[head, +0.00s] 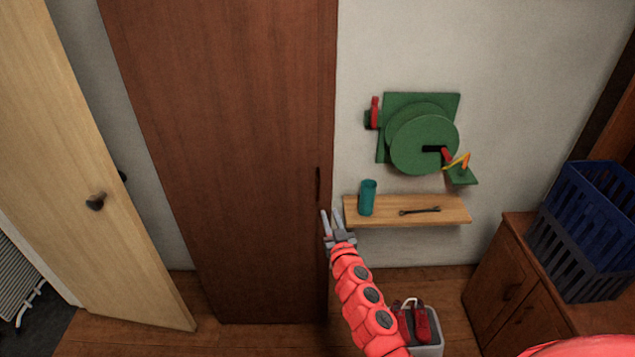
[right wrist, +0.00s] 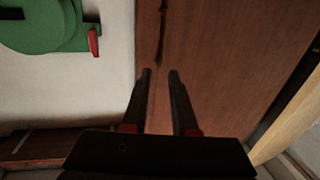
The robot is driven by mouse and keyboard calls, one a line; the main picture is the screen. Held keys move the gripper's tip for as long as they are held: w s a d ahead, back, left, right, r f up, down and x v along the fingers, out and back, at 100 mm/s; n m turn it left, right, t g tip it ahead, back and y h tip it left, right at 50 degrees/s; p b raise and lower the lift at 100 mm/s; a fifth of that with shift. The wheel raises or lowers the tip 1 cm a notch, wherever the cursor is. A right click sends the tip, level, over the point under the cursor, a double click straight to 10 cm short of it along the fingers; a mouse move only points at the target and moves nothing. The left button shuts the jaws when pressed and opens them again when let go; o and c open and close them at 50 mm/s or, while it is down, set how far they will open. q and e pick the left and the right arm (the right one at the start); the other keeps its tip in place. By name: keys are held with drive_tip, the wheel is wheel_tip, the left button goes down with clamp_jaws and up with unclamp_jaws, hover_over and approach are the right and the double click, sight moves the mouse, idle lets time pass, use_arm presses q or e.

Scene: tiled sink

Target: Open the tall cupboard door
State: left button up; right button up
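The tall cupboard door (head: 235,150) is dark brown wood and looks closed in the head view. Its slim dark handle (head: 318,184) sits near the right edge; in the right wrist view the handle (right wrist: 162,30) runs upright beyond the fingertips. My right gripper (head: 331,213) is just below the handle, by the door's right edge. In the right wrist view its two fingers (right wrist: 160,75) are apart with nothing between them, pointing toward the handle. I cannot tell if they touch the door. My left gripper is not in view.
A wooden shelf (head: 408,210) with a teal cup (head: 367,198) and a wrench (head: 419,211) is right of the door. A green wall reel (head: 425,145) hangs above it. A light wooden door (head: 90,170) stands at left. A blue crate (head: 585,230) sits on a cabinet at right.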

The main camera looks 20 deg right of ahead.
drive_tip(key=b, duration=0.1)
approach(318, 187)
drive_tip(key=w, duration=0.2)
drive_tip(key=w+b, duration=0.1)
drive_tip(key=w, duration=0.1)
drive_tip(key=w+b, duration=0.2)
drive_tip(key=w+d+b, duration=0.1)
drive_tip(key=w+b, duration=0.1)
drive_tip(key=w, duration=0.1)
drive_tip(key=shift+f, duration=0.2)
drive_tip(key=shift+w+r+b, duration=0.25)
drive_tip(key=shift+w+b, duration=0.3)
drive_tip(key=shift+w, duration=0.25)
drive_tip(key=shift+c, duration=0.4)
clamp_jaws()
